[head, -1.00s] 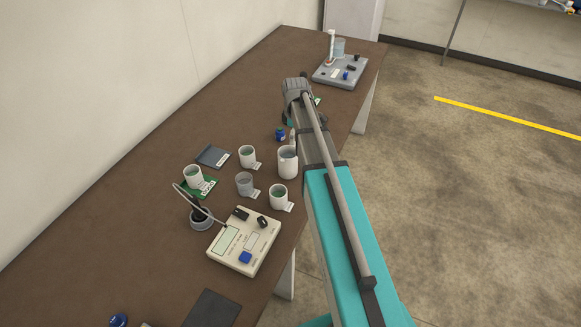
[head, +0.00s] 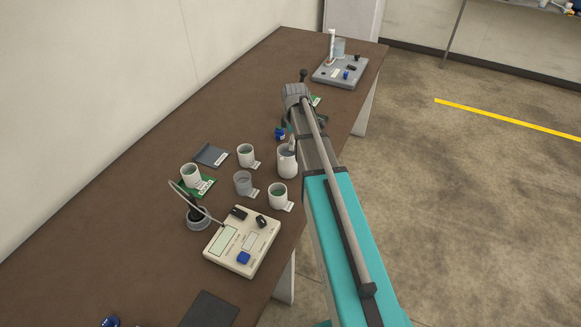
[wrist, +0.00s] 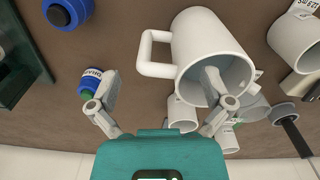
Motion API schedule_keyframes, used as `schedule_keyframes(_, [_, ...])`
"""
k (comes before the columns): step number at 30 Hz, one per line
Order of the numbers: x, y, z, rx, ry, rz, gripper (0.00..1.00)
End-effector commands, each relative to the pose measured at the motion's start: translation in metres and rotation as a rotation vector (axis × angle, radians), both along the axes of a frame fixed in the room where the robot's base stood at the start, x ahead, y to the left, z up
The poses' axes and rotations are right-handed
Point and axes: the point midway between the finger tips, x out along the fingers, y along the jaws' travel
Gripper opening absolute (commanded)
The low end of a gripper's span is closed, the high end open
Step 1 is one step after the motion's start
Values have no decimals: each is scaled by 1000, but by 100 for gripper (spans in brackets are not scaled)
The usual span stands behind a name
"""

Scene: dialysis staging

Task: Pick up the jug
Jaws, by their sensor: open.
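The jug (head: 287,164) is a white cylindrical vessel near the table's right edge. In the wrist view the jug (wrist: 213,32) shows its open mouth and a square handle on its left side. My gripper (wrist: 160,88) is open and empty. Its right finger overlaps the jug's mouth and appears to reach into it. Its left finger is left of the handle, beside a small blue bottle (wrist: 92,80). In the head view my gripper (head: 291,143) is at the jug's far rim, partly hidden by my arm.
White cups (head: 245,154) (head: 278,195) and a grey cup (head: 243,183) stand close to the jug. A cup on a green card (head: 205,187), a dark tray (head: 211,156) and a beige meter (head: 242,241) are nearby. The table's back left is clear.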

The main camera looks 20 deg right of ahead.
Motion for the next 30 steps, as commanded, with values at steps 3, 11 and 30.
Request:
schedule_keyframes(3, [0,0,-12,0,0,0,100])
schedule_keyframes(11, [0,0,-17,0,0,0,100])
schedule_keyframes(30, [0,0,-16,0,0,0,81])
